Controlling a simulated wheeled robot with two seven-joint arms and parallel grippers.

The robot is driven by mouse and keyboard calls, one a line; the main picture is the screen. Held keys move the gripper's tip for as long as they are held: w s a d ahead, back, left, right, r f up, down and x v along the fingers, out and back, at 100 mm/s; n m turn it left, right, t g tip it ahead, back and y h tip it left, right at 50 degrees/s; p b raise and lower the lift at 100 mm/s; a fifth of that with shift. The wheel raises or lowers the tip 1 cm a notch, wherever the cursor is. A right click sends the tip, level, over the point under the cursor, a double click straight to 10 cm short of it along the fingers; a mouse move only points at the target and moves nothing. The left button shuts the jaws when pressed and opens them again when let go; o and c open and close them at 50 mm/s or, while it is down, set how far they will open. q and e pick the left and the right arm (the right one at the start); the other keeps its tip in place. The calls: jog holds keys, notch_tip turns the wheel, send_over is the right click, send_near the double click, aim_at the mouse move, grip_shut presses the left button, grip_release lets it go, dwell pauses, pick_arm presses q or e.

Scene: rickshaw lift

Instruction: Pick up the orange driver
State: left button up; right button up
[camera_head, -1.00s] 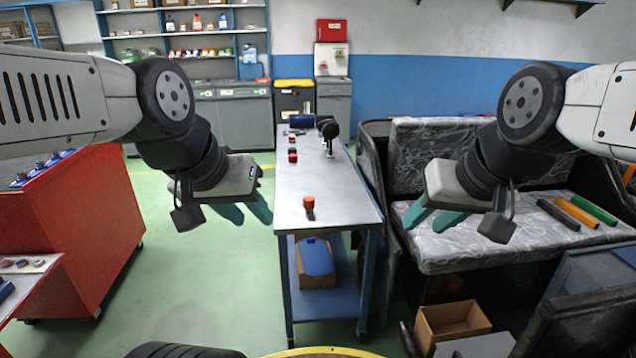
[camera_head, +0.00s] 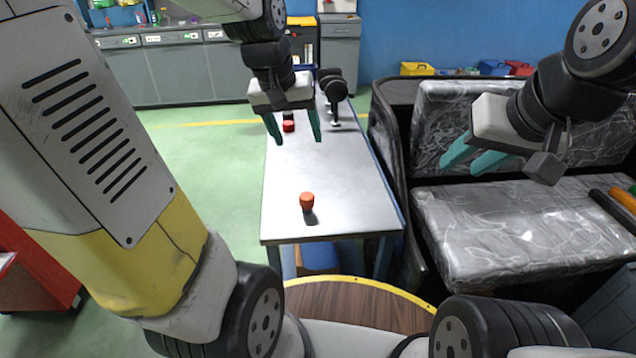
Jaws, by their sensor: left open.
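A small orange-handled object (camera_head: 307,201), which looks like the orange driver, stands on the near part of the grey workbench (camera_head: 335,200). Its dark lower end shows beneath the orange part. My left gripper (camera_head: 293,136) is open and empty above the bench, farther back than the orange object, with its teal fingers pointing down. My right gripper (camera_head: 461,167) is apart from the bench, in front of the rickshaw seat's backrest, with teal fingers spread and nothing between them.
The bench around the orange object is clear.

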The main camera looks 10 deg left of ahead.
pick_arm(q)
jog(key=w+f+g, duration=0.1)
jog(key=w+f, duration=0.5)
jog(key=n+g+y, duration=0.1)
jog(key=n+g, duration=0.1)
send_over(307, 203)
jog(key=w, duration=0.1)
notch_tip(307, 203, down, 11)
jog(key=shift+g, duration=0.4)
jog(key=f, duration=0.2)
jog(key=w+f, duration=0.1)
jog(key=f, duration=0.3)
jog(key=shift+w+a+f, duration=0.3)
jog(key=shift+a, duration=0.05)
jog(key=f, duration=0.7)
jog(key=shift+s+d+f, duration=0.1)
jog(key=shift+s+f, duration=0.05)
jog(key=shift+s, duration=0.1)
grip_shut()
